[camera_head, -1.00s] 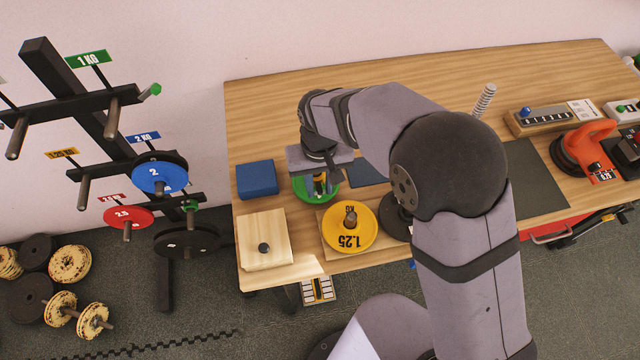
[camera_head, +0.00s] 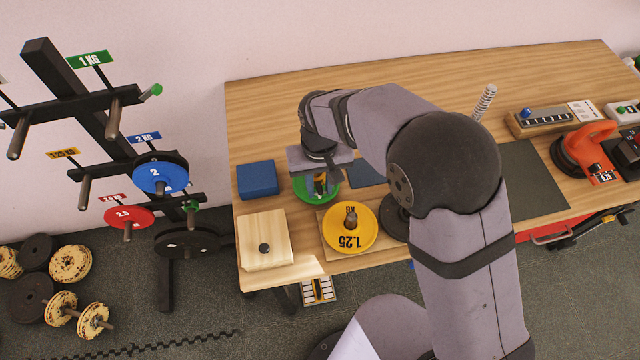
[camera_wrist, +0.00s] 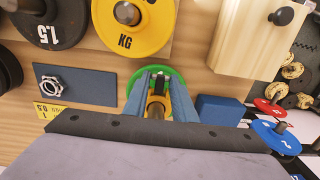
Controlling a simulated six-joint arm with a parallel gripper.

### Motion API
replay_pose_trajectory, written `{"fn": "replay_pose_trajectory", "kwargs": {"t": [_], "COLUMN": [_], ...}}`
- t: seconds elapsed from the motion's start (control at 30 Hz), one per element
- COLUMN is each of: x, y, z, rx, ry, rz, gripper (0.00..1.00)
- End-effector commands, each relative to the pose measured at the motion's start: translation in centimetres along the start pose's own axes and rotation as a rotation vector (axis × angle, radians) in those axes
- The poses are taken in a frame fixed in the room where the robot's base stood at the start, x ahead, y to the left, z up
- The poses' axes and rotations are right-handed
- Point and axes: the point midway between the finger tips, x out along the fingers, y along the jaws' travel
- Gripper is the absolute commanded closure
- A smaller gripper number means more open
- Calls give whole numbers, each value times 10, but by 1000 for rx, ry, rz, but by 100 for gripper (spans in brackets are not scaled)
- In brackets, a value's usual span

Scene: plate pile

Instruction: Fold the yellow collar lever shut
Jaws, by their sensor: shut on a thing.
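The yellow collar (camera_wrist: 157,106) is around an upright post over the green plate (camera_wrist: 176,76) on the bench. In the head view only a bit of the collar (camera_head: 320,183) shows above the green plate (camera_head: 301,192); my gripper and wrist hide the rest. My gripper (camera_wrist: 159,76) points down over the plate, its two blue-grey fingers on either side of the collar and shut on it. It also shows in the head view (camera_head: 319,190). I cannot clearly tell the lever's angle.
A yellow 1.25 KG plate (camera_head: 335,237) lies close in front on a wooden base. A blue block (camera_head: 257,180) and a wooden board with a black knob (camera_head: 277,225) are to the left. A plate rack (camera_head: 90,105) stands left of the bench.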

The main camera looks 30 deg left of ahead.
Motion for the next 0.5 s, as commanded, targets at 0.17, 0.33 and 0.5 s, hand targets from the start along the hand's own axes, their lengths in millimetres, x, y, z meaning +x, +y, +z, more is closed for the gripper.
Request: {"fn": "replay_pose_trajectory", "kwargs": {"t": [0.17, 0.33, 0.5], "x": [0, 0, 0], "y": [0, 0, 0], "z": [-2, -2, -5], "rx": [0, 0, 0], "ry": [4, 6, 8], "rz": [0, 0, -1], "gripper": [85, 85, 84]}}
